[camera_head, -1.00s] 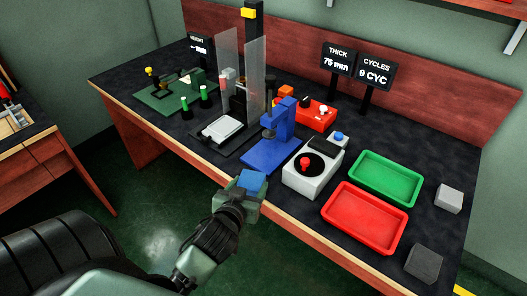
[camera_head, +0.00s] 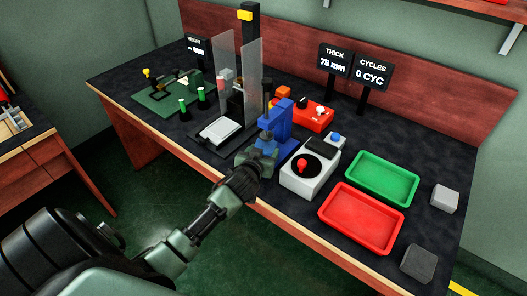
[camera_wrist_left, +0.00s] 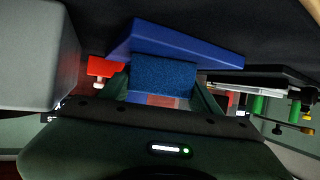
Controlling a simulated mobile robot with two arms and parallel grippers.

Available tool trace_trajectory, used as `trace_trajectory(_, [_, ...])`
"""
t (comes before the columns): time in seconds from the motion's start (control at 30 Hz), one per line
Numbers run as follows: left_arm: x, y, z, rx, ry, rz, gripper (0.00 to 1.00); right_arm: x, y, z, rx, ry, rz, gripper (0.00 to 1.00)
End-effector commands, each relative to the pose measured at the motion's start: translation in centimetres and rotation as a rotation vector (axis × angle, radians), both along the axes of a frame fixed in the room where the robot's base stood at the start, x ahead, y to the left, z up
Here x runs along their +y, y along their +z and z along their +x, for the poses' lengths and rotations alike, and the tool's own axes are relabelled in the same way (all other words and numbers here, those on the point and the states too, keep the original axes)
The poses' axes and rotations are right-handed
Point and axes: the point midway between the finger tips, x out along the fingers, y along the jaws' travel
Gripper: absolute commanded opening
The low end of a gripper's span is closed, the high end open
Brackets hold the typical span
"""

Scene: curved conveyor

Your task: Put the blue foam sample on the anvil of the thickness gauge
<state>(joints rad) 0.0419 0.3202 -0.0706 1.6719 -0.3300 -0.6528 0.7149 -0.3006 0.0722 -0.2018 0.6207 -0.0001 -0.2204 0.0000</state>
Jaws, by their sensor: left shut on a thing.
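The blue thickness gauge (camera_head: 283,122) stands near the front edge of the bench in the head view, and its blue base (camera_wrist_left: 185,45) crosses the top of the left wrist view. My left gripper (camera_head: 258,157) is at the front of the gauge and covers its base. It is shut on the blue foam sample (camera_wrist_left: 163,80), a textured block between its fingers in the wrist view. In the head view the sample is hard to tell from the gauge behind it. The anvil is hidden, and I cannot tell whether the sample touches it. My right gripper is not in view.
A grey box with a red knob (camera_head: 303,165) stands just right of the gauge. A press with clear guards (camera_head: 222,85) stands to its left. A green tray (camera_head: 382,178) and a red tray (camera_head: 361,217) lie further right. The THICK display (camera_head: 334,60) reads 75 mm.

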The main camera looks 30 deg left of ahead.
Motion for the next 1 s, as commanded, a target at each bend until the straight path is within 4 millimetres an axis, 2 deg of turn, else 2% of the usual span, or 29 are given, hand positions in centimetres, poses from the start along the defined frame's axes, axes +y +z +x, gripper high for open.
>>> trace_trajectory(0.37, [0.0, -0.4, 0.0, -0.004, -0.001, 0.0, 0.19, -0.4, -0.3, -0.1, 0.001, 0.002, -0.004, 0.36])
trace_trajectory(0.4, [0.0, -0.2, 0.0, -0.005, 0.0, 0.002, 0.74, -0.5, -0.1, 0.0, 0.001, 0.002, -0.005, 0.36])
trace_trajectory(0.43, [0.0, -0.2, 0.0, -0.004, -0.001, 0.001, 0.82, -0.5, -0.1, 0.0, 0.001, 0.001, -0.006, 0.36])
trace_trajectory(0.47, [0.0, -0.2, 0.0, -0.004, -0.001, 0.001, 0.84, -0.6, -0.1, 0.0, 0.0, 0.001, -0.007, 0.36])
trace_trajectory(0.8, [0.0, 0.2, 0.0, -0.005, -0.001, 0.001, 0.84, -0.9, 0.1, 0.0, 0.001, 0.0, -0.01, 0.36])
trace_trajectory(1.0, [-0.8, 1.0, -2.3, -0.005, -0.002, -0.002, 0.84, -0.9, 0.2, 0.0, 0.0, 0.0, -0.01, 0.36])
